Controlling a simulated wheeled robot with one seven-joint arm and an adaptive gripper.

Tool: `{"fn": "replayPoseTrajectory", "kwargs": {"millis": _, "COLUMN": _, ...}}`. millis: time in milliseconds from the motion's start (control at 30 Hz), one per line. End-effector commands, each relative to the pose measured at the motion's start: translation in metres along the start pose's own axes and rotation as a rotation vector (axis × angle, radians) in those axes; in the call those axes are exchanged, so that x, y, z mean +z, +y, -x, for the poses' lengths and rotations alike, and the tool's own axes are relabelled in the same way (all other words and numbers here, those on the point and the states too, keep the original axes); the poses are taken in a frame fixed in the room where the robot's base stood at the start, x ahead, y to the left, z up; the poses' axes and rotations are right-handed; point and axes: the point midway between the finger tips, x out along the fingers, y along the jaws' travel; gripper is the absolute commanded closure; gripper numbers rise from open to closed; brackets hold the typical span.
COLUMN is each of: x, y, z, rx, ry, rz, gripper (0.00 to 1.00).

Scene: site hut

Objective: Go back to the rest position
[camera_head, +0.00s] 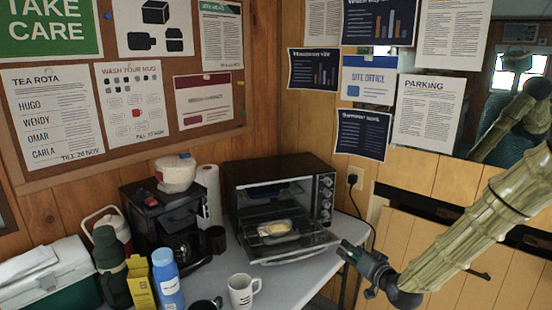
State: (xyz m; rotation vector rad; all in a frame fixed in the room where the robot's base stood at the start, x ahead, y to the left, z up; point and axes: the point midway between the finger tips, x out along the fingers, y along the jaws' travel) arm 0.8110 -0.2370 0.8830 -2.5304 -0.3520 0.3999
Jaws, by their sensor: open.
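My gripper (347,251) is open and empty at the end of my arm, which reaches in from the right. It is in the air near the right edge of the table, to the right of the lowered door of a toaster oven (235,190). It appears apart from the oven. A pale item in a small dish or tray (274,229) sits in the oven's open front.
The table (285,285) also holds a coffee maker (165,225), a white mug (242,291), a blue bottle (167,280), a dark green flask (109,262), a yellow box (139,282) and a cooler (55,275). A black cord hangs from a wall socket (354,179).

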Motion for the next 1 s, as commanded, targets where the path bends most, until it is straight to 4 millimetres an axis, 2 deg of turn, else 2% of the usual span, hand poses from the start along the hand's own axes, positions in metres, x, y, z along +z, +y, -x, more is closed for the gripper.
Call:
{"fn": "replayPoseTrajectory", "kwargs": {"millis": 200, "x": 0.086, "y": 0.021, "z": 0.023, "rx": 0.097, "ry": -0.16, "rz": 0.012, "gripper": 0.53}}
{"fn": "replayPoseTrajectory", "kwargs": {"millis": 367, "x": 0.169, "y": 0.042, "z": 0.06, "rx": 0.197, "ry": -0.328, "rz": 0.031, "gripper": 0.53}}
{"fn": "replayPoseTrajectory", "kwargs": {"millis": 467, "x": 0.218, "y": 0.052, "z": 0.09, "rx": 0.257, "ry": -0.435, "rz": 0.045, "gripper": 0.53}}
{"fn": "replayPoseTrajectory", "kwargs": {"millis": 567, "x": 0.264, "y": 0.062, "z": 0.125, "rx": 0.316, "ry": -0.543, "rz": 0.061, "gripper": 0.53}}
{"fn": "replayPoseTrajectory", "kwargs": {"millis": 700, "x": 0.321, "y": 0.072, "z": 0.181, "rx": 0.397, "ry": -0.699, "rz": 0.085, "gripper": 0.53}}
{"fn": "replayPoseTrajectory", "kwargs": {"millis": 767, "x": 0.343, "y": 0.076, "z": 0.208, "rx": 0.431, "ry": -0.766, "rz": 0.097, "gripper": 0.53}}
{"fn": "replayPoseTrajectory", "kwargs": {"millis": 900, "x": 0.388, "y": 0.083, "z": 0.275, "rx": 0.509, "ry": -0.926, "rz": 0.127, "gripper": 0.53}}
{"fn": "replayPoseTrajectory", "kwargs": {"millis": 1000, "x": 0.41, "y": 0.084, "z": 0.32, "rx": 0.557, "ry": -1.03, "rz": 0.148, "gripper": 0.53}}
